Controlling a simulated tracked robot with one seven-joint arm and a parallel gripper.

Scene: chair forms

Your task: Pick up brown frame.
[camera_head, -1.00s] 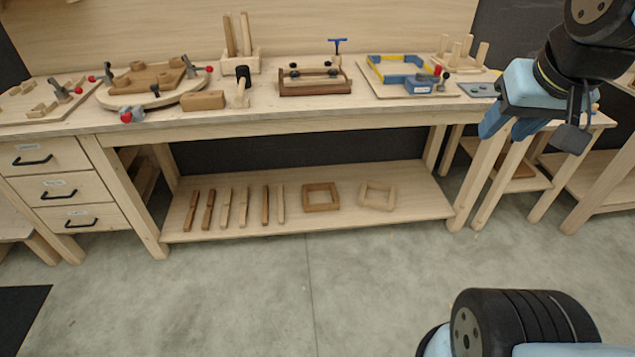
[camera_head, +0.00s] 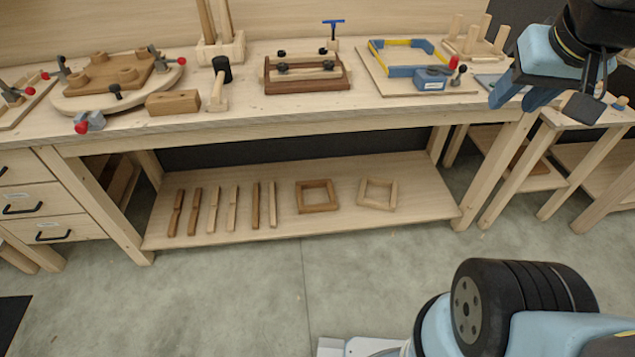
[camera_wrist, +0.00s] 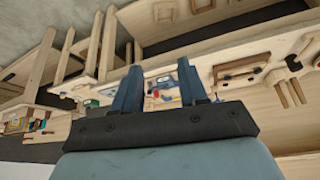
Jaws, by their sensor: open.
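The brown frame (camera_head: 318,209) is a square wooden frame lying flat on the lower shelf of the workbench, right of several upright-pointing sticks. A paler frame (camera_head: 377,205) lies to its right. In the wrist view, which is upside down, a brown frame (camera_wrist: 203,9) shows at the top edge, partly cut off. My gripper (camera_head: 518,93) is open and empty, high at the right of the head view, above bench-top height and far from the brown frame. Its two blue fingers (camera_wrist: 160,72) are spread in the wrist view with nothing between them.
The bench top (camera_head: 330,118) overhangs the lower shelf (camera_head: 270,229) and holds clamps, jigs and blocks. Several sticks (camera_head: 214,210) lie on the shelf's left part. A bench leg (camera_head: 497,180) stands at the shelf's right end. The concrete floor (camera_head: 250,290) in front is clear.

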